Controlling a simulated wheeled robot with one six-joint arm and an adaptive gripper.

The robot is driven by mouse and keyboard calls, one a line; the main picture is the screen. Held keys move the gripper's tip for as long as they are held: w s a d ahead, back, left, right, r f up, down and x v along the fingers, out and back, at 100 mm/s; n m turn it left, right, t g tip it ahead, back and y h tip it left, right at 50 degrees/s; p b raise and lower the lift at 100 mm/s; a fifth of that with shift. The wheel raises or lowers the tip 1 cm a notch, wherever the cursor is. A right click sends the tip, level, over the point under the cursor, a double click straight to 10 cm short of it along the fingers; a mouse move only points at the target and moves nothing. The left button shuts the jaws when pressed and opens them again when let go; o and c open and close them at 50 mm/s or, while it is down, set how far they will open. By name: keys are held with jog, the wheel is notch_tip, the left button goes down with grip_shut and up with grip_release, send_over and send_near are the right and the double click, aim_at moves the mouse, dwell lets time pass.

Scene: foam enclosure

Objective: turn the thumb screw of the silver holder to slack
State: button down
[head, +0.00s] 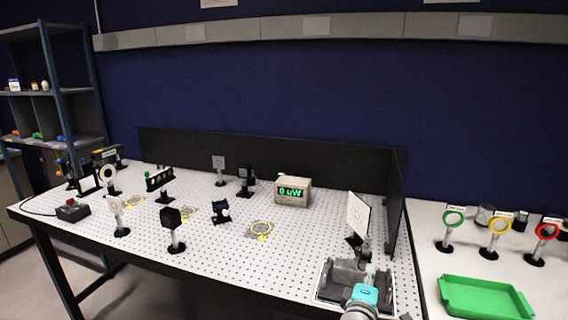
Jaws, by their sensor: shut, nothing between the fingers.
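My gripper (365,247) is at the lower right of the head view, beyond the teal joint of my arm. It is small and partly merged with the things around it; it looks shut and empty. A white upright card (358,214) stands close behind it. I cannot tell which one is the silver holder, and no thumb screw can be made out at this size.
The perforated table (290,258) has free room at its front middle. Black panels (270,158) close its back and right side. A meter (292,192) reads 0 uW. A green tray (485,298) and ringed posts (453,219) stand on the right-hand bench.

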jog(key=shift+v, duration=2.9)
jog(key=shift+n+t+y, duration=0.3)
jog(key=shift+n+y, duration=0.2)
jog(key=shift+y, duration=0.2)
jog(key=shift+w+d+f, duration=0.35)
jog(key=shift+w+d, duration=0.25)
jog(key=shift+w, duration=0.45)
jog(key=shift+w+d+f, duration=0.3)
jog(key=shift+w+d, duration=0.3)
jog(key=shift+w, duration=0.4)
jog(key=shift+w+d+f, duration=0.35)
jog(key=shift+w+d, duration=0.25)
jog(key=shift+w, duration=0.45)
jog(key=shift+w+a+r, duration=0.2)
jog(key=shift+a+r, duration=0.05)
jog(key=shift+a, duration=0.3)
jog(key=shift+r, duration=0.6)
jog(key=shift+d, duration=0.1)
jog(key=v, duration=0.6)
jog(key=shift+s+d+r, duration=0.15)
jog(key=shift+d+r, duration=0.05)
jog(key=shift+d, duration=0.1)
